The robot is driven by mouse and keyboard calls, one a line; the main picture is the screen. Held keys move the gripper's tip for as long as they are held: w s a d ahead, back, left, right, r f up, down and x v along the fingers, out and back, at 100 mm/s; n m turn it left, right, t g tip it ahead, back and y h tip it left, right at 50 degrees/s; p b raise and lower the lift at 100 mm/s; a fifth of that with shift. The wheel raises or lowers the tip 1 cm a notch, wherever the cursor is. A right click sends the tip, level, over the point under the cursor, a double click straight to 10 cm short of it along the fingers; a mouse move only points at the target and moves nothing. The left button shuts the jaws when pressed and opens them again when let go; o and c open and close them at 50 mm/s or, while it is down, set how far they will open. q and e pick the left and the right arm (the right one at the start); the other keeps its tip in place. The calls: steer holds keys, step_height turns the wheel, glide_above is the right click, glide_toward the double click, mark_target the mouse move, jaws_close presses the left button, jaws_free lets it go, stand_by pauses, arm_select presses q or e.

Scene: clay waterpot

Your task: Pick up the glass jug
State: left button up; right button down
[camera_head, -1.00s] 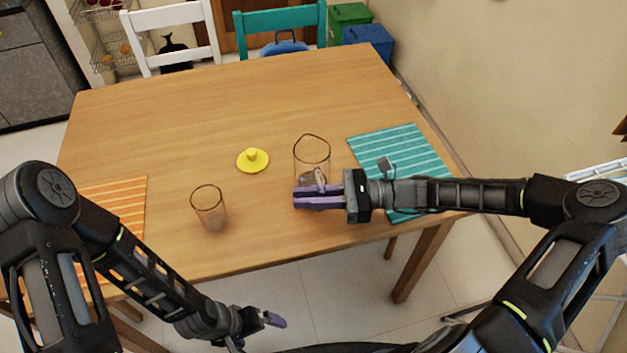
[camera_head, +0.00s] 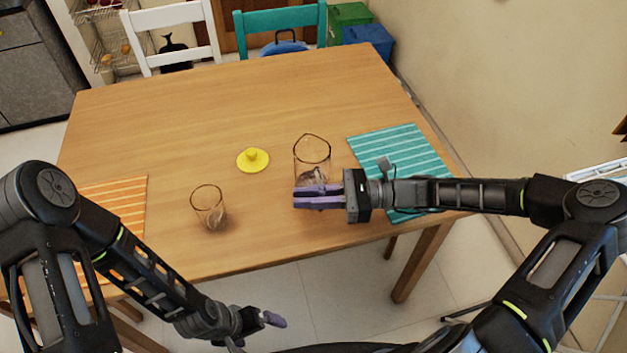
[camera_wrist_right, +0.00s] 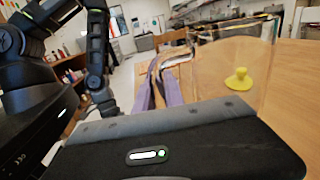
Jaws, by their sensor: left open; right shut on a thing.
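The clear glass jug (camera_head: 312,152) stands upright on the wooden table, right of the middle in the head view. Its clear wall (camera_wrist_right: 240,60) also shows at the right in the right wrist view. My right gripper (camera_head: 318,197) is at the jug's near side, its purple fingers shut on the jug, apparently at its handle. The fingers (camera_wrist_right: 165,85) hide the exact contact and part of the jug's lower side. My left gripper (camera_head: 262,332) is open and empty, low in the head view, off the table's front edge.
A clear drinking glass (camera_head: 208,207) stands left of the jug. A yellow lid-like piece (camera_head: 253,160) lies between and behind them. A teal striped mat (camera_head: 400,160) lies at right under my right arm, an orange striped mat (camera_head: 125,205) at left. The table's back (camera_head: 240,95) is clear.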

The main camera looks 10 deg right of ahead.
steer(key=shift+r, duration=0.2)
step_height(320, 180, up, 10)
steer(key=shift+f+p, duration=0.2)
steer(key=shift+p, duration=0.1)
stand_by(0.9)
stand_by(0.8)
